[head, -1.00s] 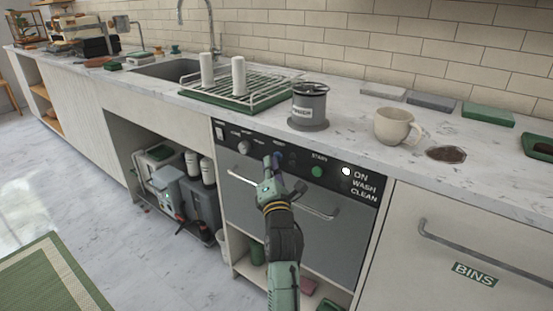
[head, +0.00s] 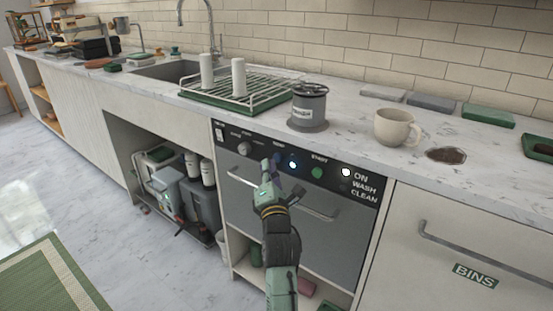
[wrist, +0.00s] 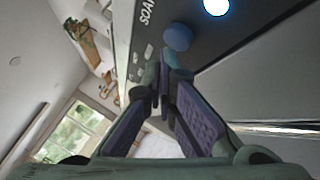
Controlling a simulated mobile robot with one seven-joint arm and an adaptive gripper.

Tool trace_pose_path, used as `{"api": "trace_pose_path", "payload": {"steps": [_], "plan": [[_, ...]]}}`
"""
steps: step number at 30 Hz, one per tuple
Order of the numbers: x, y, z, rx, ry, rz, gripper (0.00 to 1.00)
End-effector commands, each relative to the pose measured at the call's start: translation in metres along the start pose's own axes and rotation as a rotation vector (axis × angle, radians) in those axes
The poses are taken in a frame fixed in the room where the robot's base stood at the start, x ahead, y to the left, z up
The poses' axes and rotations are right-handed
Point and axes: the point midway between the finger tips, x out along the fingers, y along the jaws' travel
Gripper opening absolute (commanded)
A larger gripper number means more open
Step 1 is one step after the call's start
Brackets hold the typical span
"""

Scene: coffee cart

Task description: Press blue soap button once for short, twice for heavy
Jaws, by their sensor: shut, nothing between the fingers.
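The blue soap button (wrist: 178,37) is a round knob on the dark washer panel, just beyond my fingertips in the wrist view, beside the partly cut-off "SOAP" lettering. In the head view my gripper (head: 270,163) is in front of the panel (head: 329,176) and partly covers the button's area. My gripper (wrist: 164,72) is shut with nothing between its fingertips. I cannot tell whether a fingertip touches the button. A round light (head: 292,164) right of the gripper glows blue-white; it also shows in the wrist view (wrist: 217,6).
The panel also has a grey knob (head: 244,149), a green start button (head: 317,173) and a lit white lamp (head: 346,172) by "ON". The washer's handle bar (head: 318,211) runs below. A canister (head: 308,108) and a mug (head: 397,127) stand on the counter above.

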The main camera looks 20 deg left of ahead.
Motion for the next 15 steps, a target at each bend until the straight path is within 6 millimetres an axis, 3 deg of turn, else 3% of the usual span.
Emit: {"api": "trace_pose_path", "payload": {"steps": [15], "plan": [[-0.0098,0.0082,-0.0078,0.0,0.003,0.001,0.0]]}}
